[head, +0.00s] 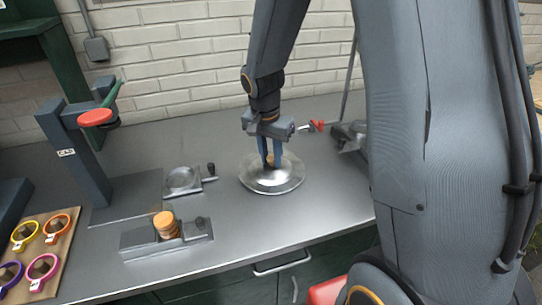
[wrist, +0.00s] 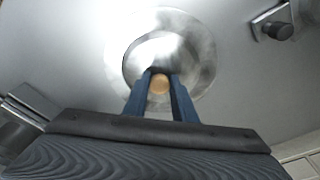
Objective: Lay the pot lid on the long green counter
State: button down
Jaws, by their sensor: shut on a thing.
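The pot lid (head: 272,178) is a round, shiny disc with a clear-looking rim and a small tan knob. It is at the middle of a long counter with a grey top (head: 225,140) and dark green fronts. My gripper (head: 270,160) points down at the lid, its two blue fingers shut on the knob. The wrist view shows the lid (wrist: 160,45) beyond the fingertips (wrist: 160,82), with the knob between them. I cannot tell whether the lid touches the counter or hangs just above it.
A small round metal fixture (head: 182,180) and a grey block with an orange cylinder (head: 166,224) are left of the lid. A vise-like tool (head: 350,135) is to the right.

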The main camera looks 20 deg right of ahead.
aim_at(269, 170)
jog(key=shift+f, duration=0.1)
jog(key=c, duration=1.5)
grip_release()
jog(key=shift+o, duration=0.2)
notch_tip(269, 170, up, 12)
jog(key=s+a+b, duration=0.1)
jog(key=s+b, duration=0.1)
jog(key=b, duration=0.1)
jog(key=s+f+n, duration=0.3)
jog(key=s, duration=0.1)
jog(key=s+f+n, duration=0.3)
jog(key=s, duration=0.1)
jog(key=s+d+f+n+y, duration=0.1)
jog(key=s+f+n, duration=0.2)
jog(key=s, duration=0.2)
jog(key=shift+f, duration=0.4)
